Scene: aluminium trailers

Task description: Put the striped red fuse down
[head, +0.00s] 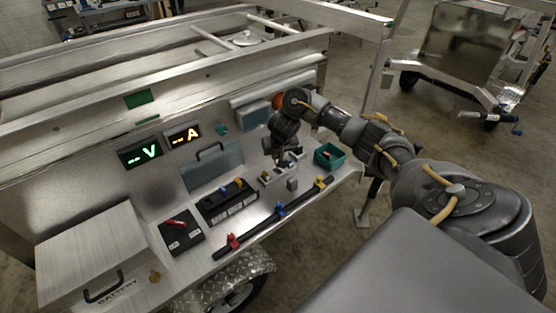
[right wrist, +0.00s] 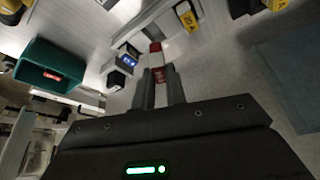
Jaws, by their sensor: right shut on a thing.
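The striped red fuse (right wrist: 156,60), red with a white band, is between the fingertips of my right gripper (right wrist: 160,85) in the right wrist view. The gripper is shut on it. In the head view my right gripper (head: 287,160) points down over the trailer's side shelf, left of the green bin (head: 329,156). The fuse cannot be made out there. The bin also shows at the left of the right wrist view (right wrist: 38,62), with a red item inside. Whether the fuse touches anything below it, I cannot tell. My left gripper is not in view.
A small grey block (head: 292,184) stands close to the gripper. A black bar with red, blue and yellow clamps (head: 258,226) runs along the shelf's front. A black fuse block (head: 228,203), a red-lever switch (head: 180,236) and a battery box (head: 92,252) stand further left.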

